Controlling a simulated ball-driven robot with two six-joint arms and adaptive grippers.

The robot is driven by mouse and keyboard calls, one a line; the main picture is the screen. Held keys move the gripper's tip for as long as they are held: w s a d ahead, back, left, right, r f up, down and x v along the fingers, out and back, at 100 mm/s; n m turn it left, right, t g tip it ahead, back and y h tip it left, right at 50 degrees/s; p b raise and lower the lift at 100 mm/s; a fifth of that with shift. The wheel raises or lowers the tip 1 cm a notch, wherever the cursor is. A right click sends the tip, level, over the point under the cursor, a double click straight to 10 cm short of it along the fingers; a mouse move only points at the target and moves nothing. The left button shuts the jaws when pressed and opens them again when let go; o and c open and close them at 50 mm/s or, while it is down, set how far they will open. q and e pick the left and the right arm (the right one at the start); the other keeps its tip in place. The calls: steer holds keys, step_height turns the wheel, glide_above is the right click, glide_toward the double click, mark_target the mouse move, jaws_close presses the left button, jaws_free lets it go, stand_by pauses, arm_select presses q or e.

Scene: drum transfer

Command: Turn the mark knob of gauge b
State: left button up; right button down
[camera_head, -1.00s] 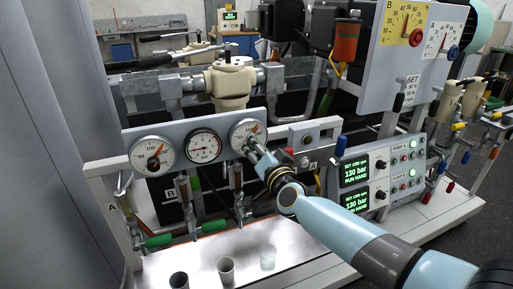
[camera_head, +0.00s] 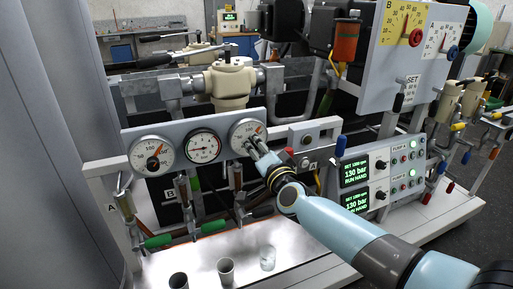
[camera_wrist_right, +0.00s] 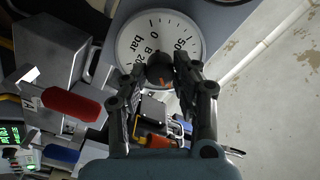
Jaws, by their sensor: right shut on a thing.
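Gauge b (camera_head: 240,125) is the round white dial at the right end of the grey panel. In the right wrist view the dial (camera_wrist_right: 133,43) shows the word "bar" and a letter B. Its dark mark knob (camera_wrist_right: 159,66), with a small orange mark, stands at the middle of the dial. My right gripper (camera_head: 251,145) reaches it from the front right. In the wrist view my right gripper (camera_wrist_right: 163,76) is shut on the knob, with one finger on each side. The fingers partly hide the knob and lower dial. My left gripper is not in view.
Two more dials, left (camera_head: 152,156) and middle (camera_head: 203,147), share the panel. A red-handled part (camera_wrist_right: 70,104) is left of the fingers in the wrist view. Cups (camera_head: 226,268) stand on the bench below. Pump displays (camera_head: 354,173) are at the right.

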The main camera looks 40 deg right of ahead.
steer(key=c, duration=1)
jaws_free()
steer(key=shift+s, duration=0.1)
steer(key=v, duration=1.2)
steer(key=shift+f, duration=0.15)
